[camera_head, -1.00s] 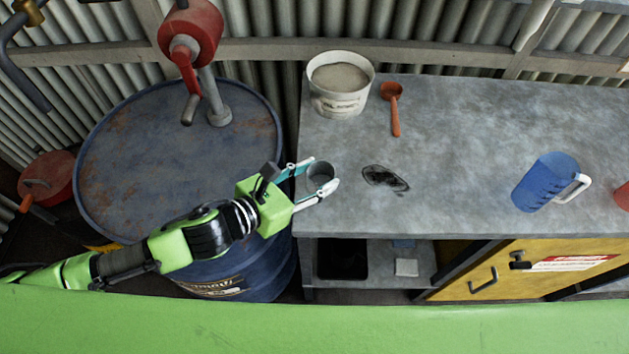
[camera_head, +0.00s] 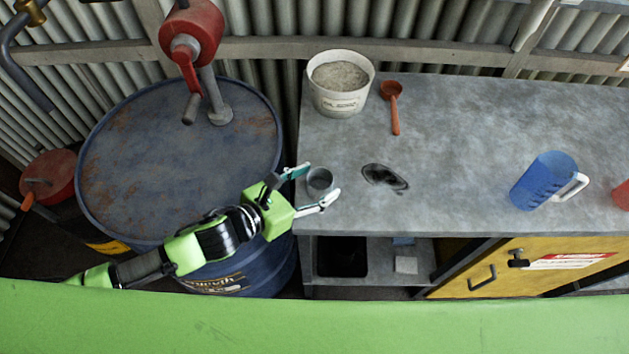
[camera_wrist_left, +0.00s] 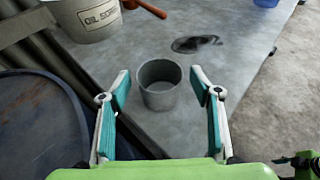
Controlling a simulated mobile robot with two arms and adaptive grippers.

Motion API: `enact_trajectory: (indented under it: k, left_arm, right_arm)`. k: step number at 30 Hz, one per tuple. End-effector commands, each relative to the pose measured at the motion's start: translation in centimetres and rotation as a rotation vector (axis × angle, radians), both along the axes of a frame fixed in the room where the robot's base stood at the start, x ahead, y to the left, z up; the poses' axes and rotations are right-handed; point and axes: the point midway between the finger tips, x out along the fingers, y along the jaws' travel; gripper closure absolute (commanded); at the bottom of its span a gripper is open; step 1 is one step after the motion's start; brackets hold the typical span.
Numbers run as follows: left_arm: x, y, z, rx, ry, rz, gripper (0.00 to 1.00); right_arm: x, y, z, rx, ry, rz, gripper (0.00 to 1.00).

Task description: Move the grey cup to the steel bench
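The grey cup (camera_head: 319,182) stands upright on the steel bench (camera_head: 450,130), close to its left edge. My left gripper (camera_head: 312,187) is open, with one finger on either side of the cup. In the left wrist view the cup (camera_wrist_left: 159,84) stands between and just ahead of the spread fingertips (camera_wrist_left: 160,88), with a gap visible on each side. My right gripper is not in view.
A tub of granules (camera_head: 341,84) and an orange scoop (camera_head: 394,105) are at the back of the bench. A dark stain (camera_head: 385,178) lies right of the cup, and a blue jug (camera_head: 544,181) farther right. A blue drum (camera_head: 180,155) with a red pump (camera_head: 190,35) stands left.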

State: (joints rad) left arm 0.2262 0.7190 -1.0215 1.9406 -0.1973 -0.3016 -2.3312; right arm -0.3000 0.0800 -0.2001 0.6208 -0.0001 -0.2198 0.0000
Motion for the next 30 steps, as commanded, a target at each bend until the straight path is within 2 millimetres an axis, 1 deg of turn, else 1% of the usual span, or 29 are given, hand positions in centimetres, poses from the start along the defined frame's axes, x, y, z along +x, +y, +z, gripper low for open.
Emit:
enact_trajectory:
  k: [5,8,10,14,21,24,27,30]
  left_arm:
    - [0.0,0.0,0.0,0.000,0.000,0.000,0.42]
    - [0.0,0.0,0.4,-0.001,-0.001,0.000,0.42]
    - [-0.4,0.5,0.3,0.002,0.001,0.001,0.42]
    - [-1.8,1.9,0.9,0.005,0.000,0.001,0.42]
    - [-5.2,5.3,2.5,0.005,0.001,0.001,0.42]
    - [-6.4,6.4,3.2,0.003,0.001,-0.001,0.42]
    - [-7.2,7.3,3.6,0.002,0.002,0.002,0.42]
    - [-7.7,7.7,4.1,0.000,0.002,0.002,0.42]
  right_arm:
    - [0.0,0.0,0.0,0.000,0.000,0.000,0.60]
    - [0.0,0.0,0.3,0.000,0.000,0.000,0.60]
    - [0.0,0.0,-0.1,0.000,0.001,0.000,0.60]
    - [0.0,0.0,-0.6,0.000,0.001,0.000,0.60]
    - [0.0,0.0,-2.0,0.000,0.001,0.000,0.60]
    - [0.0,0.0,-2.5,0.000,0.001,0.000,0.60]
    - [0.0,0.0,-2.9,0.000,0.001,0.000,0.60]
    - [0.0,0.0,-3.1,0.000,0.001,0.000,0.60]
